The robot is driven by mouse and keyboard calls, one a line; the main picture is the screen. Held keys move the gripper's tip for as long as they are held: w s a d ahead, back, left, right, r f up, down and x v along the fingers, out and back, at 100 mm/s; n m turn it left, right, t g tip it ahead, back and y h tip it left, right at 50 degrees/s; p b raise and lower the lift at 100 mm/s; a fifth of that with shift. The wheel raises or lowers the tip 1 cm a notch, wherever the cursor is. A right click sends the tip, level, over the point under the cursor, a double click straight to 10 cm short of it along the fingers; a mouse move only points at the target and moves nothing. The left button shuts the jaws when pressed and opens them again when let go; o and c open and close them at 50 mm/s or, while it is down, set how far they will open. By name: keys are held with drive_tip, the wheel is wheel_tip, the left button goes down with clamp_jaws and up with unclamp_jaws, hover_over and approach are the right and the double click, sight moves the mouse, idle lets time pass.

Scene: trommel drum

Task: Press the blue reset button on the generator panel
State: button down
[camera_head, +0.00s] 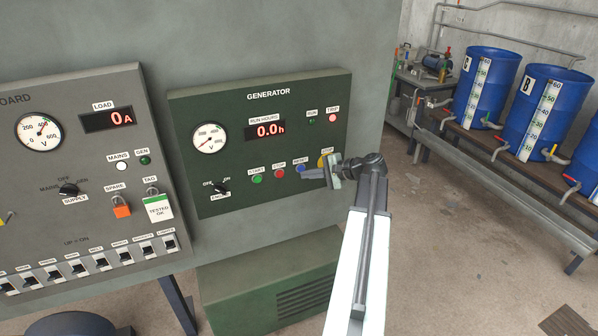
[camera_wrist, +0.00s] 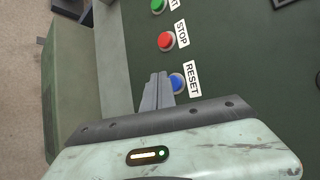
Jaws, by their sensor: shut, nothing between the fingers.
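The generator panel (camera_head: 240,150) is a dark green board on the grey wall, with a row of buttons along its lower part. The blue reset button (camera_head: 301,169) sits right of the red stop button (camera_head: 279,173). In the wrist view the blue button (camera_wrist: 178,82) lies beside the label RESET, partly hidden by my gripper fingers. My gripper (camera_head: 308,174) is shut and empty, its tips close to the blue button's lower right side. In the wrist view the closed fingers (camera_wrist: 157,88) overlap the button's edge; I cannot tell whether they touch it.
A green start button (camera_head: 257,179) and a yellow button (camera_head: 322,161) flank the row. A black engine switch (camera_head: 221,187) is at left. A grey board (camera_head: 85,220) with switches stands further left. Blue barrels (camera_head: 486,88) stand at right. Floor between is open.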

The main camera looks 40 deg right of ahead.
drive_tip(key=shift+w+d, duration=0.1)
idle(0.3)
drive_tip(key=shift+w, duration=0.1)
drive_tip(key=shift+w+d, duration=0.25)
drive_tip(key=shift+w, duration=0.2)
idle(0.6)
drive_tip(key=shift+s, duration=0.1)
drive_tip(key=shift+s+a, duration=0.35)
drive_tip(key=shift+s, duration=0.35)
drive_tip(key=shift+s, duration=0.1)
drive_tip(key=s, duration=0.1)
drive_tip(key=s+a, duration=0.1)
drive_tip(key=s, duration=0.1)
drive_tip(key=s+a, duration=0.1)
drive_tip(key=shift+s, duration=0.25)
idle(0.8)
